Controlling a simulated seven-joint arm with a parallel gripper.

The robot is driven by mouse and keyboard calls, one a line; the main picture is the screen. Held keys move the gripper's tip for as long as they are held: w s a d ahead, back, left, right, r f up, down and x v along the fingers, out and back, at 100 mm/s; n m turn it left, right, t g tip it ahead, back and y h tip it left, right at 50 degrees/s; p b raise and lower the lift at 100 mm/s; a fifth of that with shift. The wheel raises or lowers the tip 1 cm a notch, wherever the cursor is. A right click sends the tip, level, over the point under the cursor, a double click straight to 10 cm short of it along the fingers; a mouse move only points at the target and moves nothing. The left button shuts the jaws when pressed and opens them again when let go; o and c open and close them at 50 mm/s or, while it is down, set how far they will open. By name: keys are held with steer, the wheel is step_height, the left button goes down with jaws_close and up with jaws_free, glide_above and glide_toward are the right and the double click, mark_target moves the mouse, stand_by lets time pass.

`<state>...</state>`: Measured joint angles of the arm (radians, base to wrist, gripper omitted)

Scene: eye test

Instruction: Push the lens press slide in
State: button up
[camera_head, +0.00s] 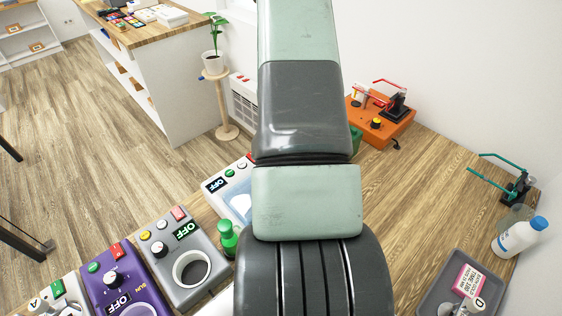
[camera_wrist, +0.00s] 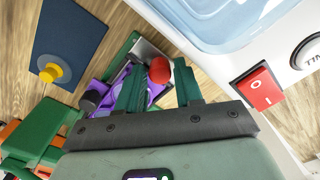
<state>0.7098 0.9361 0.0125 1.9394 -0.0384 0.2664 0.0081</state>
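In the wrist view, my gripper (camera_wrist: 160,85) has two dark green fingers standing apart with a gap between them. A round red knob (camera_wrist: 160,70) shows between and beyond the fingertips; I cannot tell whether either finger touches it. Around it are a purple part (camera_wrist: 152,94), a grey metal plate (camera_wrist: 146,50) and a green frame, partly covered by the fingers. This may be the lens press, but I cannot tell which part is its slide.
A white machine with a red switch (camera_wrist: 262,91) and a light blue basin (camera_wrist: 225,22) is close on the right in the wrist view. A dark blue plate (camera_wrist: 68,42) with a yellow knob (camera_wrist: 52,73) lies left. The camera_head view shows a white bottle (camera_head: 520,236) and grey tray (camera_head: 430,300) at right.

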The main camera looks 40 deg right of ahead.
jaws_close()
steer(key=d, duration=0.9)
steer(key=shift+d, duration=0.1)
jaws_free()
steer(key=shift+o, duration=0.4)
steer(key=shift+r, duration=0.1)
step_height(320, 180, up, 11)
